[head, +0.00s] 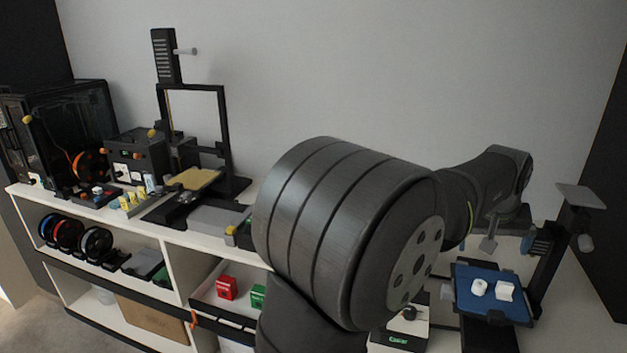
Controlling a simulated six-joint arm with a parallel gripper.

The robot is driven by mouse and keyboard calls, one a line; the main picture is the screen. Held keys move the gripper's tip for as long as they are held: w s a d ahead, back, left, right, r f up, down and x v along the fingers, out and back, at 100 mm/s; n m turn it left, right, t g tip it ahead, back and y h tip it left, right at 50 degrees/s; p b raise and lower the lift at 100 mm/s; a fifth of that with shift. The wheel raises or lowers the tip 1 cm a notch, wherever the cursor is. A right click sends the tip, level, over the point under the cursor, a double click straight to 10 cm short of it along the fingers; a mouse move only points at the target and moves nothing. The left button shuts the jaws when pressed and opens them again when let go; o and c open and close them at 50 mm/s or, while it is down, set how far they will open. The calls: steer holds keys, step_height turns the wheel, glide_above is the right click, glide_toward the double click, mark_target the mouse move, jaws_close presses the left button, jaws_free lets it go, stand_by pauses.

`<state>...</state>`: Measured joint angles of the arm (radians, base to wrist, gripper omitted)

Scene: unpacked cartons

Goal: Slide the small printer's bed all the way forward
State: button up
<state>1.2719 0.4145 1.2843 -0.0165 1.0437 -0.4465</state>
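The small printer (548,262) stands at the right end of the counter, with a dark upright post. Its blue bed (467,303) lies low in front of the post and carries two small white printed pieces (491,289). My arm crosses the middle of the head view and bends down at the right. A light grey part at its end, seemingly my gripper (489,243), hangs above and behind the bed, apart from it in the picture. Its fingers are too small and partly hidden to tell open from shut. My arm hides the counter left of the bed.
A larger framed printer (226,135) with a tan bed (193,178) stands on the left of the white shelf (140,238), beside an enclosed printer (60,135). Spools (70,236) and red and green boxes (226,288) sit below. A labelled box (400,338) is left of the blue bed.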

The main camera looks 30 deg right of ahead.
steer(key=c, duration=1.1)
steer(key=n+g+y, duration=0.1)
steer(key=n+g, duration=0.3)
steer(key=n, duration=1.4)
glide_above(448, 288)
steer(key=w+a, duration=0.5)
steer(key=x, duration=1.6)
steer(key=shift+s+f, duration=0.35)
steer(key=shift+s, duration=0.05)
jaws_close()
